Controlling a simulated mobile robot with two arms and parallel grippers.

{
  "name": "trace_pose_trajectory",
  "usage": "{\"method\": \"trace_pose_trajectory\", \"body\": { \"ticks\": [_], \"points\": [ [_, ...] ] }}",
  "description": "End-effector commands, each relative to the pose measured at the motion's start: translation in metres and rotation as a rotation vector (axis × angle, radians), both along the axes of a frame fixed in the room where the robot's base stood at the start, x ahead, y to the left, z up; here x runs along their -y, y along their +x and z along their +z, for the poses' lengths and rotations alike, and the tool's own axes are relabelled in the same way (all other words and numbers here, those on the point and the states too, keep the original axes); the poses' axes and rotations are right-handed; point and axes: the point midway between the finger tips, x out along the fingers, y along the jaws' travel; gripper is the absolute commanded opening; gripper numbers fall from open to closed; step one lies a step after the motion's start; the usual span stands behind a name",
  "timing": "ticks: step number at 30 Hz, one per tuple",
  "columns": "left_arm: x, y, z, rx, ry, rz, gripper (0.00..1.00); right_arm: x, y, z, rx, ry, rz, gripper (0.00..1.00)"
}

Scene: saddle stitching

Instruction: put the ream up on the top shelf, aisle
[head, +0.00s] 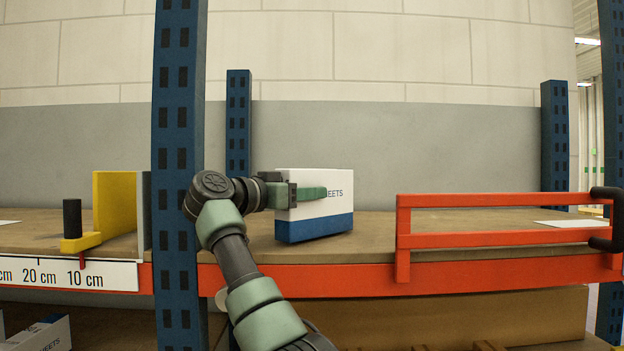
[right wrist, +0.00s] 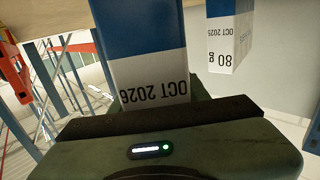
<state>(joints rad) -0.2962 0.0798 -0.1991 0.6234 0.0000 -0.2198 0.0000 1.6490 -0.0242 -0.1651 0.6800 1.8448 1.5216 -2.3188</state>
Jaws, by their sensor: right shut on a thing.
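The ream (head: 314,228), a white pack with a blue lower band and printed lettering, is upright over the top shelf (head: 375,248). My right gripper (head: 307,193) is shut on it, with one green finger across its front face. I cannot tell whether its base touches the board. In the right wrist view the held ream (right wrist: 150,65) appears upside down, marked "OCT 2026", between the fingers. My left gripper is not in view.
A blue upright (head: 175,130) stands left of the ream, with a yellow stop (head: 115,200) beyond it. A red rail (head: 490,239) stands right. Another pack (right wrist: 230,45), marked "OCT 2025", shows in the right wrist view. Bare board lies between ream and rail.

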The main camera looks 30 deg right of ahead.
Motion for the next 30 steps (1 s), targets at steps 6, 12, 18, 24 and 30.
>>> {"method": "trace_pose_trajectory", "body": {
  "ticks": [6, 12, 18, 24, 30],
  "points": [
    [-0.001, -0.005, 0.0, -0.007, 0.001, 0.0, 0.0, -0.002, 0.0, 0.001, 0.011, -0.011, 0.001, 0.0],
    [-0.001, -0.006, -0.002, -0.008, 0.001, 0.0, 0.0, -0.002, 0.001, -0.003, 0.009, -0.009, 0.002, 0.0],
    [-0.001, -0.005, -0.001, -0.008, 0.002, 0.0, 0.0, -0.001, 0.002, -0.007, 0.001, -0.001, 0.001, 0.67],
    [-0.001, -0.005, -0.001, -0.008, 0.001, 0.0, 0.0, -0.001, 0.002, -0.006, 0.001, -0.002, 0.001, 0.67],
    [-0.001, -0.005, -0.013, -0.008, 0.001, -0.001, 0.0, -0.02, -0.001, -0.009, 0.002, -0.001, 0.005, 0.67]
  ]
}}
